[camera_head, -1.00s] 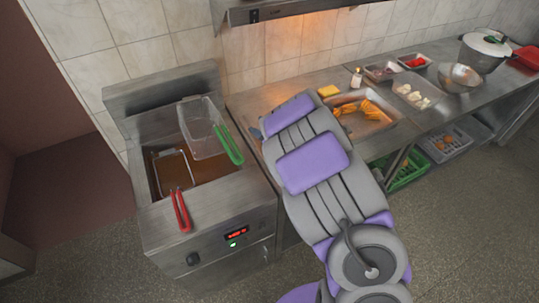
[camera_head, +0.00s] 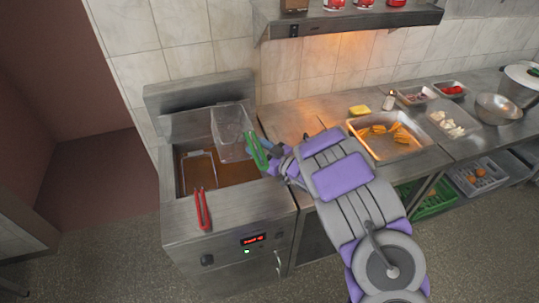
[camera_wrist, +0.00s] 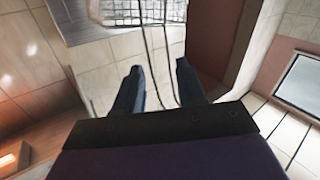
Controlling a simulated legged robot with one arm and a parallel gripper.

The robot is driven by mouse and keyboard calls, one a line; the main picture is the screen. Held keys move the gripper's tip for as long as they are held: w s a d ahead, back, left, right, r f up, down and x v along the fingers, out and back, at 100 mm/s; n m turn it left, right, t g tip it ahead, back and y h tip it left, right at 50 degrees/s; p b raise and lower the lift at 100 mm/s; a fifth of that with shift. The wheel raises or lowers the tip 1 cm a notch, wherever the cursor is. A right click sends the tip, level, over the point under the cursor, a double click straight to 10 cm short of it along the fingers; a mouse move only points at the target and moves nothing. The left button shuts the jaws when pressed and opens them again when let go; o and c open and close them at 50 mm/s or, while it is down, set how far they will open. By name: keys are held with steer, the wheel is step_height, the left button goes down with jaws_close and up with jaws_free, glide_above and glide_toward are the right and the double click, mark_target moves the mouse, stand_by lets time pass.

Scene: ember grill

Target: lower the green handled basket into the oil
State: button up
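The green handled basket (camera_head: 229,133) is a wire mesh basket, raised above the oil at the right back of the fryer, with its green handle (camera_head: 256,151) pointing toward the front right. The brown oil (camera_head: 232,172) shows below it in the fryer. My gripper (camera_wrist: 158,72) has its two dark fingers apart. In the head view it is close beside the green handle; contact cannot be told. In the wrist view, the basket's mesh is at the top and thin wires run down between the fingers. The green handle is hidden there.
A second basket with a red handle (camera_head: 203,209) sits low in the left side of the fryer (camera_head: 180,226). A counter to the right holds a tray of orange pieces (camera_head: 383,146), a yellow sponge-like block (camera_head: 359,111) and several containers. A shelf hangs above.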

mark_target(239, 142)
steer(key=x, duration=0.8)
steer(key=shift+w+b, duration=0.15)
steer(key=shift+b, duration=0.25)
steer(key=shift+w+a, duration=0.35)
steer(key=shift+a, duration=0.15)
steer(key=shift+d, duration=0.1)
steer(key=shift+c, duration=0.2)
steer(key=shift+c, duration=0.8)
jaws_close()
steer(key=shift+o, duration=1.4)
jaws_free()
